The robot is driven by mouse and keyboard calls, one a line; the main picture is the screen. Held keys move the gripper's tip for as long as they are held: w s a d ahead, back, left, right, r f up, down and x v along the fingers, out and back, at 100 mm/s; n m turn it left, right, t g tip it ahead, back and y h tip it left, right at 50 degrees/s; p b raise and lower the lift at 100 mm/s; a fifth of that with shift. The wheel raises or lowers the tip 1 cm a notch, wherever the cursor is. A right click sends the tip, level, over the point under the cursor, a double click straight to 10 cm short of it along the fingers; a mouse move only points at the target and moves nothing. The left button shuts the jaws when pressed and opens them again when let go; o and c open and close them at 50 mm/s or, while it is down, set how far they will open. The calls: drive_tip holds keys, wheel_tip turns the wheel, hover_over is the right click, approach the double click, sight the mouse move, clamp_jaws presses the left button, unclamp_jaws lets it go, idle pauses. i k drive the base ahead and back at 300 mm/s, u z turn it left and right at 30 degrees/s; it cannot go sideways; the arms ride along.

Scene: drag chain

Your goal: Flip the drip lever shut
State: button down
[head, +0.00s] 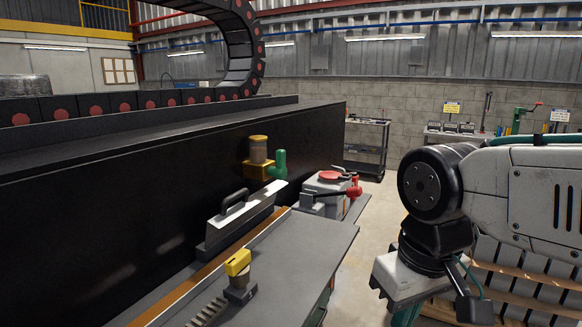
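A drip oiler with an amber-brown cup and brass body (258,160) is mounted on the side of the long black machine. A green-handled lever (279,164) stands upright at its right side; this looks like the drip lever. I cannot tell from its pose alone whether it is open or shut. My arm enters from the right and bends downward at a black joint. My gripper's fingers are not in view. The visible arm parts are well to the right of the oiler and touch nothing there.
A grey bench (300,255) runs below the oiler, with a yellow-topped post (238,263) and a handled metal plate (240,215). A red-handled lever (354,189) sits on a grey unit behind. A drag chain (245,45) curves above the machine.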

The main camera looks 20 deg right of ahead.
sight(279, 172)
drive_tip(key=k, duration=0.65)
drive_tip(key=z, duration=0.7)
drive_tip(key=i, duration=1.25)
drive_tip(key=u, duration=0.6)
